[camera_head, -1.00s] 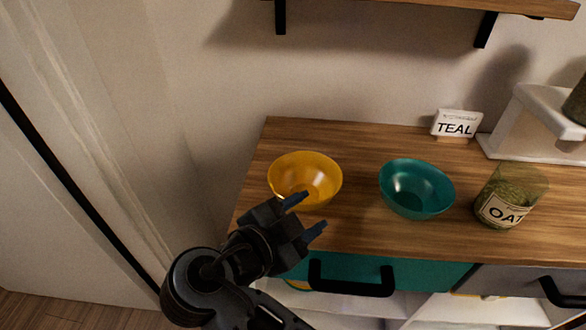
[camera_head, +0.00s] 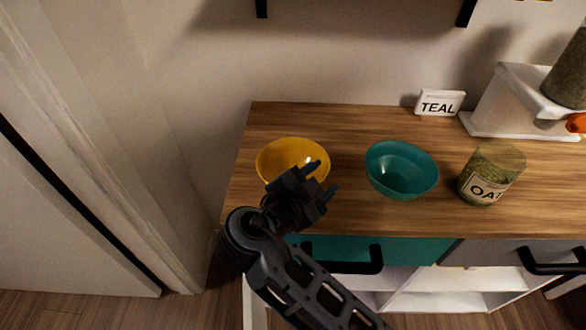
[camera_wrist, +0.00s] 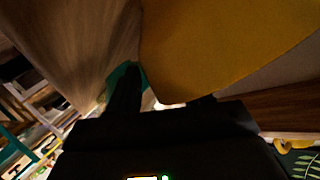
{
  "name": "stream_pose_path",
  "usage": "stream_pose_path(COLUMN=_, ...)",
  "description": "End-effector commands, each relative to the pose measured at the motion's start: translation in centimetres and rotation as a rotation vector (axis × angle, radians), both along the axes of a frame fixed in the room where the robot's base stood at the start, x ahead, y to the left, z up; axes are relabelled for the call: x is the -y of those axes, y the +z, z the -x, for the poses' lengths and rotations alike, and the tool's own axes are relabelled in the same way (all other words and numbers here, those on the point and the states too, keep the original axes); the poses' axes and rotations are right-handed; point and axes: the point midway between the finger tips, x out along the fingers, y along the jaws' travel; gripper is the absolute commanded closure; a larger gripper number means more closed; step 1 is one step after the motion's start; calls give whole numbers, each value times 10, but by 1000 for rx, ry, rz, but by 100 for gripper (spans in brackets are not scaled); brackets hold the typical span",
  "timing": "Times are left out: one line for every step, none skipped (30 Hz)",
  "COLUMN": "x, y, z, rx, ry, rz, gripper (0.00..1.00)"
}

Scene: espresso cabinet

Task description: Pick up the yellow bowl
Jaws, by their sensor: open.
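The yellow bowl (camera_head: 284,156) stands upright on the left end of the wooden counter. My gripper (camera_head: 324,178) is open, with its two dark fingertips apart, just in front of the bowl's right side, and it hides part of the bowl's lower front. In the wrist view the yellow bowl (camera_wrist: 225,45) fills the upper right, very close to the camera. My gripper's body shows dark at the bottom of that view, with one finger (camera_wrist: 124,92) at the left. I cannot tell whether a finger touches the bowl.
A teal bowl (camera_head: 401,171) stands right of the yellow bowl. An oat jar (camera_head: 491,174), a TEAL sign (camera_head: 439,103) and a white stand (camera_head: 505,100) are further right. The wooden counter (camera_head: 345,120) is clear behind the bowls. A drawer handle (camera_head: 345,263) juts out below.

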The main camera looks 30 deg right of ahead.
Motion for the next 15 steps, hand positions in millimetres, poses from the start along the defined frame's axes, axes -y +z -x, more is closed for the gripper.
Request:
stream_pose_path(x=0, y=0, z=0, rx=0, ry=0, rz=0, gripper=50)
stream_pose_path(x=0, y=0, z=0, rx=0, ry=0, rz=0, gripper=50)
stream_pose_path(x=0, y=0, z=0, rx=0, ry=0, rz=0, gripper=50)
stream_pose_path(x=0, y=0, z=0, rx=0, ry=0, rz=0, gripper=52)
stream_pose_path(x=0, y=0, z=0, rx=0, ry=0, rz=0, gripper=55)
stream_pose_path(x=0, y=0, z=0, rx=0, ry=0, rz=0, gripper=59)
stream_pose_path(x=0, y=0, z=0, rx=0, ry=0, rz=0, gripper=62)
stream_pose_path(x=0, y=0, z=0, rx=0, ry=0, rz=0, gripper=65)
stream_pose_path(x=0, y=0, z=0, rx=0, ry=1, rz=0, gripper=68)
stream_pose_path(x=0, y=0, z=0, rx=0, ry=0, rz=0, gripper=71)
stream_pose_path(x=-1, y=0, z=0, rx=0, ry=1, rz=0, gripper=74)
stream_pose_path(x=-1, y=0, z=0, rx=0, ry=1, rz=0, gripper=78)
stream_pose_path(x=-1, y=0, z=0, rx=0, ry=1, rz=0, gripper=81)
stream_pose_path(x=-1, y=0, z=0, rx=0, ry=1, rz=0, gripper=84)
stream_pose_path(x=-1, y=0, z=0, rx=0, ry=1, rz=0, gripper=88)
